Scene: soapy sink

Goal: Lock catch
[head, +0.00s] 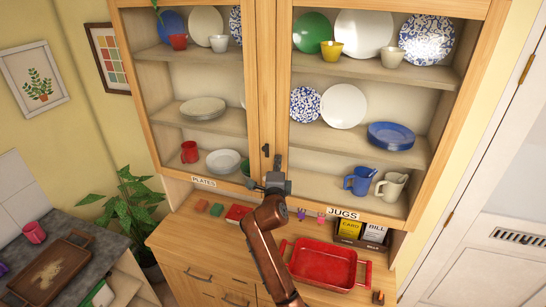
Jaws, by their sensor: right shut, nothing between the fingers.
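The small dark catch (265,150) sits on the middle frames of the glass-fronted cabinet (282,70), where its two doors meet. The doors look closed; the catch is too small to tell whether it is engaged. My right gripper (278,160) is shut and empty, pointing up just below and right of the catch. I cannot tell whether it touches the catch. Its arm comes up from the bottom in front of the counter. My left gripper is out of view.
Plates, bowls and jugs stand on the shelves behind the doors. A red tray (323,268) lies on the wooden counter (185,236), with small boxes (362,232) behind it. A dark worktop (40,250) and a plant (126,207) are at left.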

